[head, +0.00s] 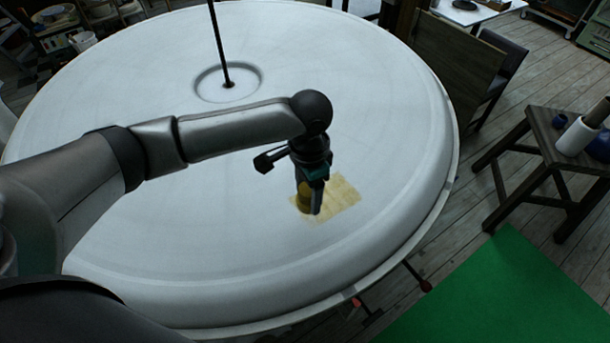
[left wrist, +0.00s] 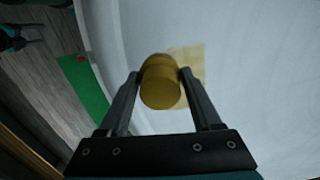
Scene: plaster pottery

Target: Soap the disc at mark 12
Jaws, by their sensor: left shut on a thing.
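A large round white plaster disc (head: 150,190) fills most of the head view, with a shallow ringed hollow and a dark rod at its centre. A yellowish square patch (head: 343,198) lies on its surface near the right side; it also shows in the left wrist view (left wrist: 197,62). My left gripper (head: 311,208) points down over the left part of the patch. It is shut on a yellow-brown rounded block (left wrist: 160,85), partly hidden by the fingers in the head view. I cannot tell whether the block touches the disc. No mark number is readable. My right gripper is not in view.
A dark wooden stool (head: 545,150) with a white roll (head: 577,136) on it stands at the right. A green mat (head: 500,295) lies on the plank floor. Red-tipped rods (head: 425,286) stick out below the disc's right rim. The disc's surface around the patch is clear.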

